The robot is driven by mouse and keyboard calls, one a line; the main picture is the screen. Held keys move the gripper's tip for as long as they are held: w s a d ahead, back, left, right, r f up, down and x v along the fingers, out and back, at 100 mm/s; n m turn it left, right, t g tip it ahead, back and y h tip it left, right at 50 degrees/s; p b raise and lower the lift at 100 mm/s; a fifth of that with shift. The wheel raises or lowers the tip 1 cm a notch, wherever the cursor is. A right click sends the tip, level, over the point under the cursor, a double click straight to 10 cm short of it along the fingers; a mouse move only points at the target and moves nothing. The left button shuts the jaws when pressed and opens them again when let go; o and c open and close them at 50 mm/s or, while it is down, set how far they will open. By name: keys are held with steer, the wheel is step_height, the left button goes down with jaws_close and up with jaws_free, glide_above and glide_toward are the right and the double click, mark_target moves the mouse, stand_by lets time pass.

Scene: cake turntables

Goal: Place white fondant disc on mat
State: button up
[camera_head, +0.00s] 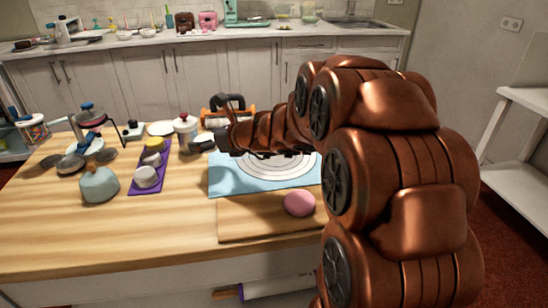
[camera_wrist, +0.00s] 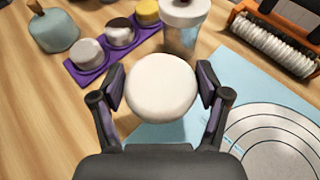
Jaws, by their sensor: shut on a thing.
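A white round fondant disc (camera_wrist: 161,88) is between the two fingers of my gripper (camera_wrist: 161,84) in the wrist view. My gripper is shut on its sides. In the head view my gripper (camera_head: 212,142) is above the table near the left back part of the blue mat, and the disc is hard to make out there. The light blue mat (camera_head: 232,180) lies flat and bears a pale disc pattern of concentric rings. It also shows in the wrist view (camera_wrist: 232,68), to the right of and partly behind the held disc. My arm hides part of the mat.
A purple tray (camera_head: 139,188) with several round cakes stands left of the mat. A grey-blue jar (camera_head: 99,186) is farther left. A pink disc (camera_head: 299,203) sits on a wooden board. The front left table is clear.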

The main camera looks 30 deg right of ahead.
mark_target(312, 163)
steer(key=s+d+b, duration=0.1)
steer(key=s+d, duration=0.2)
steer(key=s, duration=0.3)
steer(key=s+d+f+n+y+b, duration=0.1)
steer(key=s+d, duration=0.3)
steer(key=s, duration=0.1)
steer(key=s+d+f+n+g+y+b, duration=0.1)
steer(key=s+d, duration=0.2)
steer(key=s, duration=0.3)
steer(key=shift+s+d+f+b, duration=0.1)
steer(key=shift+s+d+b, duration=0.2)
steer(key=shift+s+d, duration=0.1)
steer(key=w+d, duration=0.2)
steer(key=w, duration=0.2)
steer(key=w+d+f+b, duration=0.1)
steer(key=w+d, duration=0.2)
steer(key=w, duration=0.2)
steer(key=w+d+b, duration=0.1)
steer(key=w+d, duration=0.2)
steer(key=w, duration=0.1)
steer(key=shift+w+f, duration=0.3)
steer(key=shift+w, duration=0.1)
steer(key=shift+f+b, duration=0.55)
steer(key=shift+f, duration=1.1)
steer(key=shift+f, duration=0.15)
steer(key=o, duration=1.2)
